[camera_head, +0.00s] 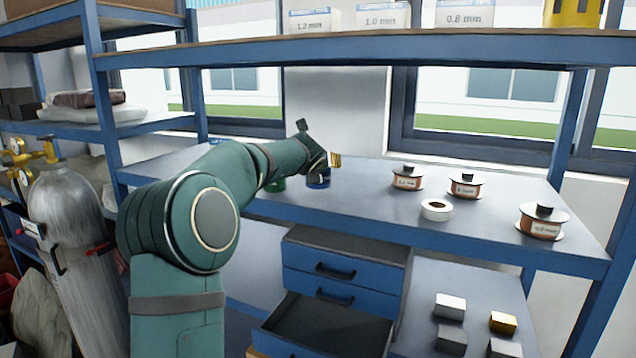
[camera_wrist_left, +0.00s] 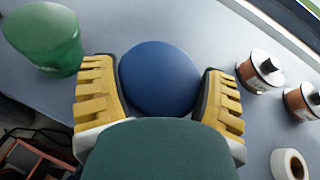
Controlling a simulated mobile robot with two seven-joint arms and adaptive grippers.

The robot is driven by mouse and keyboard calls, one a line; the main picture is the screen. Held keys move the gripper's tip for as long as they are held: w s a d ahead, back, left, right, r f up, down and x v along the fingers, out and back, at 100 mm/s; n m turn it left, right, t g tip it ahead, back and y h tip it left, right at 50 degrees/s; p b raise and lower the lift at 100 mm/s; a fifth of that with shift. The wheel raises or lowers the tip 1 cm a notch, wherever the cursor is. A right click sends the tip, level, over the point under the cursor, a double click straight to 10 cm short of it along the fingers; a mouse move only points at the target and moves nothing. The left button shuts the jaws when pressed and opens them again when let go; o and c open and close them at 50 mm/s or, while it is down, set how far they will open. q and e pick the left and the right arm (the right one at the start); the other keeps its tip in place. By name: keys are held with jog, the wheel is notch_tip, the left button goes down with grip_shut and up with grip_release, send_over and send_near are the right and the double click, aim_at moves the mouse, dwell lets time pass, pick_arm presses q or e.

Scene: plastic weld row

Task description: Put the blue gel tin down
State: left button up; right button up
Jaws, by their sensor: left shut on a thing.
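The blue gel tin (camera_wrist_left: 160,78) is between the two yellow fingers of my left gripper (camera_wrist_left: 162,100) in the left wrist view, and both fingers press against its sides. In the head view the tin (camera_head: 318,181) shows below my left gripper (camera_head: 328,166), at the left part of the blue workbench (camera_head: 400,217). I cannot tell whether its base touches the bench top. A green tin (camera_wrist_left: 44,40) stands left of the blue one in the left wrist view; in the head view it is mostly hidden behind my left arm (camera_head: 277,184). My right gripper is not in view.
Several wire spools, such as this one (camera_head: 407,178), and a white tape roll (camera_head: 436,210) stand right of the gripper. A shelf (camera_head: 380,50) crosses above the bench. An open drawer (camera_head: 325,328) lies below.

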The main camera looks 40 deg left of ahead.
pick_arm(q)
notch_tip(320, 180, down, 4)
jog(key=shift+r+b, duration=0.15)
jog(key=shift+b, duration=0.85)
jog(key=o, duration=1.2)
jog(key=shift+s+d+r, duration=0.1)
jog(key=shift+r, duration=0.05)
jog(key=b+v, duration=0.1)
jog(key=v, duration=1)
jog(key=shift+s+d+r, duration=0.1)
jog(key=shift+s+d, duration=0.05)
jog(key=shift+s, duration=0.1)
